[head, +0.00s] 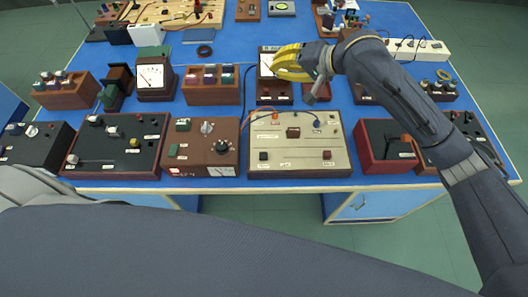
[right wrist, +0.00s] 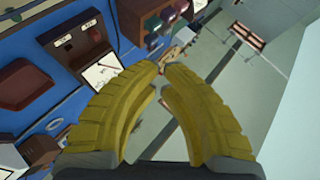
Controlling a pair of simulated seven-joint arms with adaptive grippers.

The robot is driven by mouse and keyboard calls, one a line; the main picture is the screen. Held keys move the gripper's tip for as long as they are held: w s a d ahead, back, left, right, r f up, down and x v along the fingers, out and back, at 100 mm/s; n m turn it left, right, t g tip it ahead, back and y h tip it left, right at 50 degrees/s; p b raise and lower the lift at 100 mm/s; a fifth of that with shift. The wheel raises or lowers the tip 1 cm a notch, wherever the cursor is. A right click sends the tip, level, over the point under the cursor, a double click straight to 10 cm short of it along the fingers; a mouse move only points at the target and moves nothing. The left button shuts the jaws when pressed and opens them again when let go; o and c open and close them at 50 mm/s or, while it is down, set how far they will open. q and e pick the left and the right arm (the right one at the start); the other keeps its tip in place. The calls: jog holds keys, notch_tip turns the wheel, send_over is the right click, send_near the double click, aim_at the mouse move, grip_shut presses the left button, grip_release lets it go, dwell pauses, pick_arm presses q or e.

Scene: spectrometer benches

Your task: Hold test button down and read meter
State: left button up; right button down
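My right gripper (head: 290,63) reaches over the bench from the right, with its yellow fingers in front of a meter (head: 264,62) with a white face and dark housing. The fingers hide part of this meter. In the right wrist view the curved yellow fingers (right wrist: 163,70) come together at the tips with nothing between them. A white meter face (right wrist: 103,70) on a dark box shows just beyond the left finger. I cannot tell which part is the test button. My left gripper is not in view.
Another meter (head: 152,76) stands to the left, beside a brown block with several terminals (head: 210,85). A cream panel (head: 298,158) with wires lies in front, next to a brown box with knobs (head: 200,150). Clear blue bench (head: 225,52) shows behind.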

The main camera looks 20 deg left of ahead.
jog(key=s+a+f+n+g+h, duration=0.2)
jog(key=s+f+n, duration=0.15)
jog(key=s, duration=0.55)
jog(key=n+h, duration=0.2)
jog(key=n, duration=0.1)
send_over(263, 156)
jog(key=a, duration=0.2)
jog(key=shift+w+d+f+g, duration=0.1)
jog(key=shift+w+f+g, duration=0.1)
jog(key=shift+f, duration=0.55)
jog(key=shift+w+d+f+g, duration=0.1)
jog(key=shift+w+f+g, duration=0.1)
jog(key=shift+f, duration=0.5)
jog(key=shift+f, duration=4.4)
jog(key=shift+f, duration=0.15)
jog(key=shift+f, duration=0.25)
